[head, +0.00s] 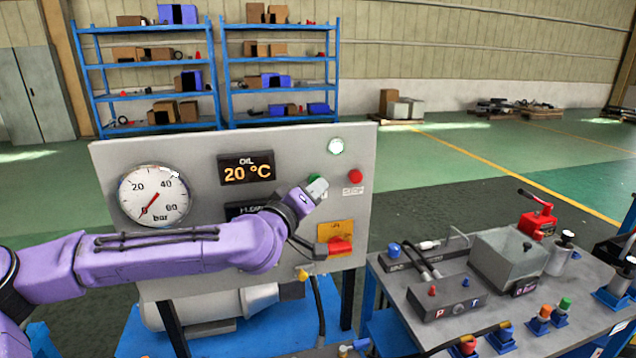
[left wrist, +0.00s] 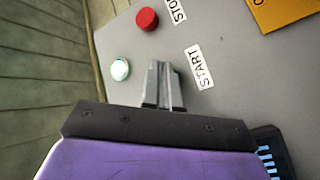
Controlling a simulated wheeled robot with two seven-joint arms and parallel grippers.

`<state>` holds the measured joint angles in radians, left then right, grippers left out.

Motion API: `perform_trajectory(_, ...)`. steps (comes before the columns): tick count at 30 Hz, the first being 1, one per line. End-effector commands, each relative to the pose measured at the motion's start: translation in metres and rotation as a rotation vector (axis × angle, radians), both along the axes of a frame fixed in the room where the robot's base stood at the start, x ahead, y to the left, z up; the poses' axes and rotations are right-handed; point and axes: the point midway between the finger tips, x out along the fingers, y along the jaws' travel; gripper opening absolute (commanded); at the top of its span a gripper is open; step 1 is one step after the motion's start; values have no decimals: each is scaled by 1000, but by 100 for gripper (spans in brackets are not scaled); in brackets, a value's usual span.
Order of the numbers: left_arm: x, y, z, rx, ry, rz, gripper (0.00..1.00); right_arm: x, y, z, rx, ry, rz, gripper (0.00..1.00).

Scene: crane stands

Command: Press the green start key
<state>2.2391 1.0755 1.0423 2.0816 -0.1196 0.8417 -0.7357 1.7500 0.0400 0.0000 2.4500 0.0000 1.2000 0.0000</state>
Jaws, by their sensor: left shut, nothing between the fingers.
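The green start key (head: 313,178) is on the grey panel (head: 200,160), left of the red stop button (head: 355,176). Only a little green shows in the head view, because my left gripper (head: 318,188) is right in front of it. In the left wrist view the shut, empty fingers (left wrist: 163,84) point at the panel beside the START label (left wrist: 201,66) and hide most of the key. I cannot tell whether the fingertips touch it. The red button also shows in the left wrist view (left wrist: 147,19). My right gripper is out of view.
A pale green lamp (head: 336,146) glows above the buttons. A pressure gauge (head: 154,195) reads near zero, and an oil display (head: 246,170) reads 20 °C. A red switch (head: 340,246) on an orange plate sits below. A bench (head: 400,290) with fittings stands at the right.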

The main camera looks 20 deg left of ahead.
Motion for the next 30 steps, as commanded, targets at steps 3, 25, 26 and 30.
perform_trajectory(3, 1, 1, 0, 0, -1, 1, 0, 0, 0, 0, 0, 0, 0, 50)
perform_trajectory(25, -9, -6, 0, 0, -1, 1, 0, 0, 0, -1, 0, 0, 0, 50)
perform_trajectory(26, -10, -7, 0, 0, -1, 0, 0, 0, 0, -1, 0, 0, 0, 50)
perform_trajectory(30, -13, -8, -1, -1, 1, 1, 0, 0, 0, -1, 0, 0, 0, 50)
